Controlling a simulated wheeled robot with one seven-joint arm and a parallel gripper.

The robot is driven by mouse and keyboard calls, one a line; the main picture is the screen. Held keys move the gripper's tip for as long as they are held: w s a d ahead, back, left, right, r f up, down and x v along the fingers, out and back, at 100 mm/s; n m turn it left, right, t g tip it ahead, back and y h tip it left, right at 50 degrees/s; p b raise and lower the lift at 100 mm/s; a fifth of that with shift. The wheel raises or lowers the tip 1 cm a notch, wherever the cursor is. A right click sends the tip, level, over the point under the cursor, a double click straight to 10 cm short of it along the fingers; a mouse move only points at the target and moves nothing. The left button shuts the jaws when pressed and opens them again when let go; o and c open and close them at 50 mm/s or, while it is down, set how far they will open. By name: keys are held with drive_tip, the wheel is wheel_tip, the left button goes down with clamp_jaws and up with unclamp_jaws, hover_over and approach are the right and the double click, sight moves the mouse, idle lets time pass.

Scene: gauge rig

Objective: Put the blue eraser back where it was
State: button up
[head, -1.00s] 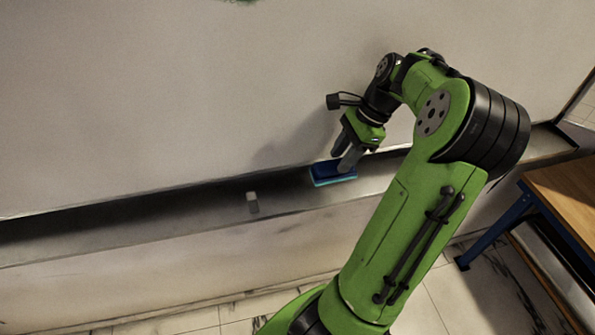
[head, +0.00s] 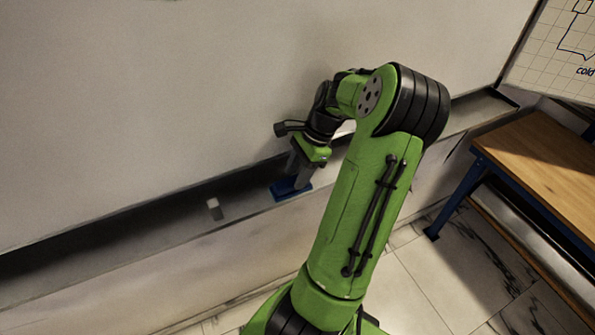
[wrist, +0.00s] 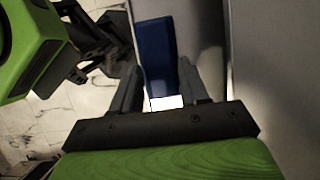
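The blue eraser (head: 287,189) lies on the dark ledge (head: 240,190) below the white board, partly hidden by my gripper. My gripper (head: 301,181) is lowered to its right end in the head view. In the wrist view the eraser (wrist: 158,52) lies lengthwise between my two fingers (wrist: 158,75). The fingers stand apart, one on each side, with what look like narrow gaps to its sides. Whether either finger touches it is hard to see.
A small light block (head: 213,208) sits on the ledge to the left of the eraser. The white board (head: 150,90) rises behind the ledge. A wooden table (head: 545,170) with blue legs stands at right. The ledge between block and eraser is clear.

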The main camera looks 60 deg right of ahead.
drive_tip(key=o, duration=0.3)
drive_tip(key=shift+w, duration=0.1)
drive_tip(key=p+v, duration=0.2)
drive_tip(key=v, duration=1)
drive_tip(key=shift+r, duration=0.1)
